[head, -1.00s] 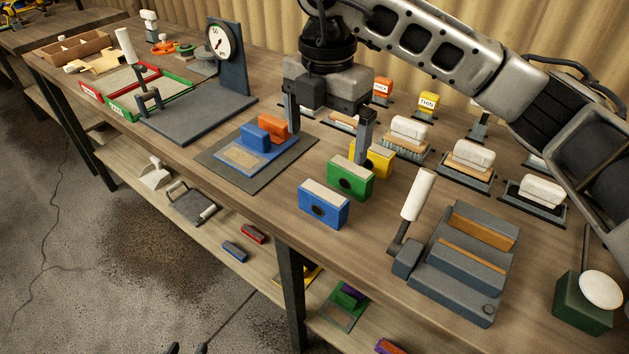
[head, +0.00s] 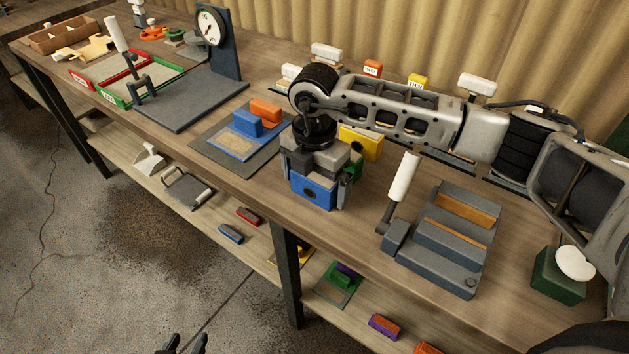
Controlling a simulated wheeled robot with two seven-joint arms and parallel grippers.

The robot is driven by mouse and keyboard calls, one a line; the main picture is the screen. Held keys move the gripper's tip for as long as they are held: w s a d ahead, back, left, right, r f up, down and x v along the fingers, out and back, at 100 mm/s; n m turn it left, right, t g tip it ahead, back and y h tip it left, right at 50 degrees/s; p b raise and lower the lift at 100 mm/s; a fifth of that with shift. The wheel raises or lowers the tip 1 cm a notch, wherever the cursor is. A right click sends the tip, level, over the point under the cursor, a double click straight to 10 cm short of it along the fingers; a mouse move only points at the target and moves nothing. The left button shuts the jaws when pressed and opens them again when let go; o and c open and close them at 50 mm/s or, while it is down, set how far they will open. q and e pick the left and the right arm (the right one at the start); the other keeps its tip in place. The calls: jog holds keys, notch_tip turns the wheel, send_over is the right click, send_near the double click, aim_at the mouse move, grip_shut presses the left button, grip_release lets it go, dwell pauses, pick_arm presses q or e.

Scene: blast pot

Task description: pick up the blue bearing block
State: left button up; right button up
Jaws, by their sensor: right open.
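The blue bearing block (head: 313,194), with a dark round bore in its front face, stands on the bench near the front edge. My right gripper (head: 318,198) is down over it from above, jaws open, with one finger at each side of the block. Its palm hides the block's top, and I cannot tell whether the fingers touch it. The tips of my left gripper (head: 185,344) show at the bottom edge, apart and empty, over the floor.
A green block (head: 356,163) is mostly hidden just behind the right gripper, with a yellow block (head: 362,142) beyond. A grey fixture with a white-handled lever (head: 440,245) stands to the right. A mat (head: 220,159) with blue and orange pieces lies left.

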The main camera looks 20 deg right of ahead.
jog(key=shift+f, duration=0.2)
jog(key=shift+r, duration=0.1)
jog(key=c, duration=1.2)
